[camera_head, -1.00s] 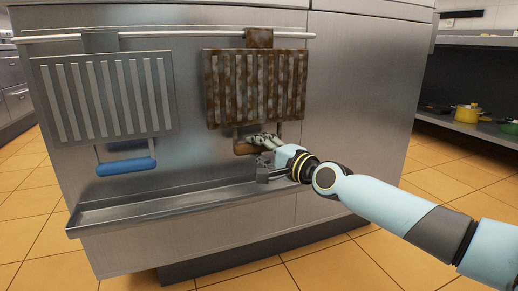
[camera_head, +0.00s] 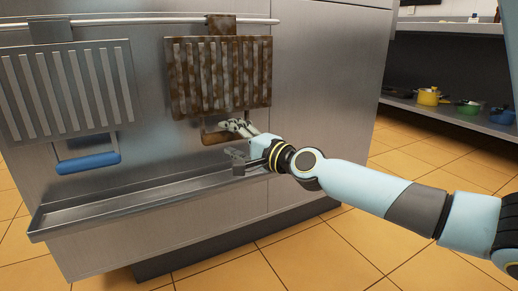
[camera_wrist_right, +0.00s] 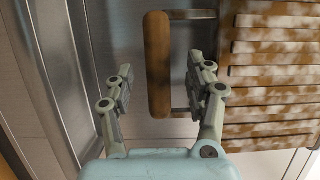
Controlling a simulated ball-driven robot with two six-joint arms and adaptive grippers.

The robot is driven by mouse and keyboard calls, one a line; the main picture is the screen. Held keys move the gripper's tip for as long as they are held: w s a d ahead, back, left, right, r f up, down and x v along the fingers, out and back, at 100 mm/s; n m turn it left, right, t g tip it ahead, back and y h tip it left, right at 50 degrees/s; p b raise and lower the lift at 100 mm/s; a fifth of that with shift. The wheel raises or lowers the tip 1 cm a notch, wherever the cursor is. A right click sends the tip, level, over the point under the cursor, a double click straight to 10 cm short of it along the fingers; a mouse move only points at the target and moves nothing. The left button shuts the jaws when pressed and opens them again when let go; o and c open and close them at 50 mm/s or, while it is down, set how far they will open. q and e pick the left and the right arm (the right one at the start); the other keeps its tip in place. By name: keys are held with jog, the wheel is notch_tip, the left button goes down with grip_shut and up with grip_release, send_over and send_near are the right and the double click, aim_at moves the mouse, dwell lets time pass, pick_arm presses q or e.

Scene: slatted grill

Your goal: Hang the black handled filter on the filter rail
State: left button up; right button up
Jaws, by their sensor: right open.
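No black handle shows in either view. A rust-stained slatted filter with a brown handle (camera_head: 218,80) hangs by its top hook from the filter rail (camera_head: 150,20). A cleaner grey filter with a blue handle (camera_head: 65,90) hangs on the same rail to the left. My right gripper (camera_head: 236,143) is open at the brown handle (camera_head: 213,137). In the right wrist view, the brown handle (camera_wrist_right: 158,65) lies between the spread fingers of the right gripper (camera_wrist_right: 162,88), with a gap on both sides. The rusty slats (camera_wrist_right: 275,70) are to the right. My left gripper is not in view.
A metal drip trough (camera_head: 110,208) runs along the panel below the filters. The tiled floor (camera_head: 310,250) in front is clear. A shelf with a yellow pot (camera_head: 428,96) and other pots stands at the back right.

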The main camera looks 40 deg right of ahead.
jog(key=s+d, duration=0.1)
jog(key=s, duration=0.8)
jog(key=shift+s, duration=0.4)
